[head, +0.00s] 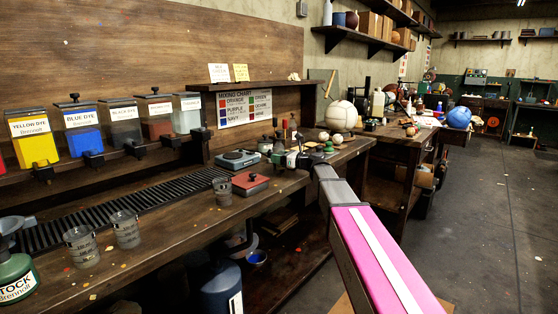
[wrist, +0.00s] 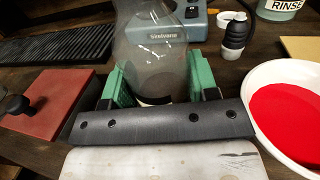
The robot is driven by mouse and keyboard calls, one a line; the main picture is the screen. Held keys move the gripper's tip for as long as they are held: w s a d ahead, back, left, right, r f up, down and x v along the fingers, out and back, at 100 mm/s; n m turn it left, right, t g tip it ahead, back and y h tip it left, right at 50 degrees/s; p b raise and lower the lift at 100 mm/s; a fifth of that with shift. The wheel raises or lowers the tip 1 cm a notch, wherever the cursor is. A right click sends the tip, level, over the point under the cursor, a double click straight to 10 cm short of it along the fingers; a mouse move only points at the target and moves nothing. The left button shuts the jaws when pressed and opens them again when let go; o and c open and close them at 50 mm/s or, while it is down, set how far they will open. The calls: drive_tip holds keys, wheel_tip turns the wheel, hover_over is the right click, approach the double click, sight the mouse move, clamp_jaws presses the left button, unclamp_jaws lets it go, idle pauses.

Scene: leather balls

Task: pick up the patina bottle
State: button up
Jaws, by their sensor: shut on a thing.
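A clear, greyish bottle (wrist: 150,40), which I take to be the patina bottle, fills the top middle of the wrist view. Its top runs out of the picture and no label can be read. My gripper (wrist: 157,88) has its two green finger pads on either side of the bottle's lower part, shut on it. In the head view my gripper (head: 299,160) is over the workbench's right part, at the end of my pink arm. The bottle cannot be clearly made out there among the small items.
In the wrist view a white bowl with a red inside (wrist: 257,75) is close on the right, and a red block with a black knob (wrist: 45,108) is left. A blue-grey device (wrist: 197,22) is behind the bottle. Glass cups (head: 125,229) stand on the bench (head: 180,235).

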sight(279, 148)
drive_tip(key=shift+r, duration=0.5)
wheel_tip(279, 148, up, 3)
drive_tip(key=shift+f, duration=0.1)
drive_tip(key=s+a+r, duration=0.6)
drive_tip(key=s+a, duration=0.2)
drive_tip(key=shift+a+r, duration=0.15)
drive_tip(key=shift+r, duration=0.1)
